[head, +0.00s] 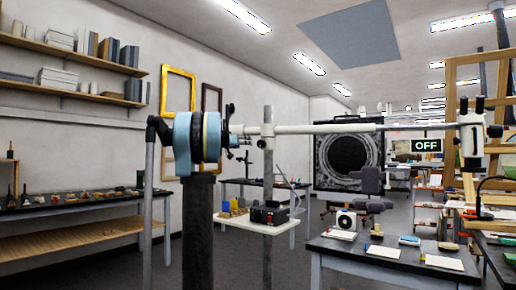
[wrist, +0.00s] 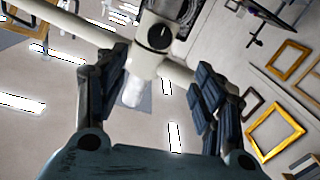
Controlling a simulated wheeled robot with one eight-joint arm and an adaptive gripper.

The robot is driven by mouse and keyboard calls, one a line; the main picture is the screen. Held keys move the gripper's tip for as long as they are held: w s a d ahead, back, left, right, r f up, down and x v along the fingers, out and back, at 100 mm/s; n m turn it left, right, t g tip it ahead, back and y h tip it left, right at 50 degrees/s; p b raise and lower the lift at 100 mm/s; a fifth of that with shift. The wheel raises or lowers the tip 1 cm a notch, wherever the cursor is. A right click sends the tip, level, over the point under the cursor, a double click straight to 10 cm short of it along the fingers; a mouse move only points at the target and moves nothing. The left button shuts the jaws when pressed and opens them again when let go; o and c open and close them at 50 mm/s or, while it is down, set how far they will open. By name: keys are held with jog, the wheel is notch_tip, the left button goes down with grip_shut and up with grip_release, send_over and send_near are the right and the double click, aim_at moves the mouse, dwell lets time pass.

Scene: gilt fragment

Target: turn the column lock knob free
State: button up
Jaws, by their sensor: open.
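The column lock knob (wrist: 159,37) is a round black knob with a pale pointer mark. It sits on a white collar (wrist: 147,58) in the upper middle of the wrist view. My gripper (wrist: 160,62) is open, with one dark padded finger on each side of the collar. The knob appears beyond the fingertips, and no contact shows. In the head view, the grey column (head: 268,185) rises to a white horizontal boom (head: 330,128). My gripper there is small and partly hidden by my blue-and-black wrist, left of the column. The boom ends at a microscope head (head: 471,135) on the right.
A white shelf (head: 263,224) on the column carries a black box (head: 269,215). A dark-topped table (head: 395,262) stands front right. A workbench (head: 75,208) lines the left wall. Gold and dark picture frames hang behind my arm. A sign reading OFF (head: 427,146) shows near the microscope.

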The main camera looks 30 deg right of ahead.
aim_at(260, 144)
jog(key=x, duration=1.7)
jog(key=shift+w+d, duration=0.15)
jog(key=shift+w, duration=0.05)
jog(key=shift+c, duration=0.4)
jog(key=c, duration=1)
